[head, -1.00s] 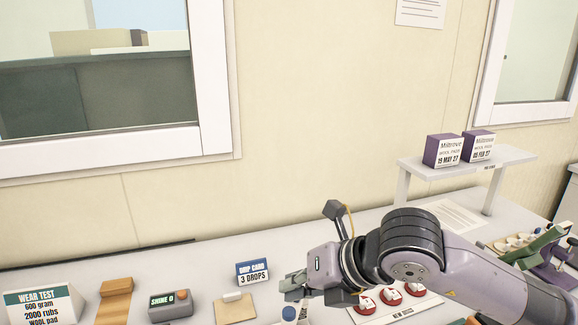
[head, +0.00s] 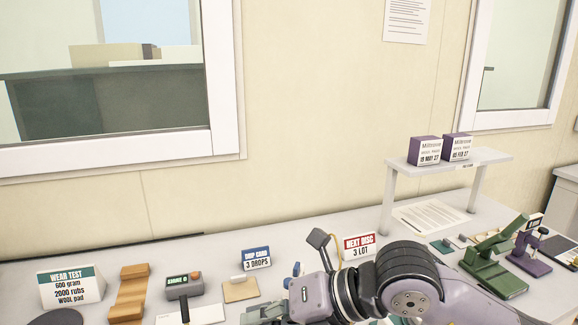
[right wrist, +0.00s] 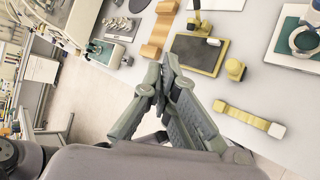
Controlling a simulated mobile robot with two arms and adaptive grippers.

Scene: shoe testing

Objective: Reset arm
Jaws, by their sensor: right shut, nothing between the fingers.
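My right arm comes in from the lower right in the head view. Its gripper (head: 264,314) is low over the table's near part, partly cut off by the bottom edge. In the right wrist view the gripper (right wrist: 167,70) has its fingers together and empty, pointing away over the bench. It holds none of the bench items. My left gripper is in neither view.
The drop card sign (head: 256,258), the shine meter (head: 184,286), a wooden stand (head: 130,292) and the wear test sign (head: 70,287) stand left of my gripper. The next disc sign (head: 359,248) stands behind my arm. A green press (head: 492,262) is at right. Purple boxes (head: 426,151) sit on a raised shelf.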

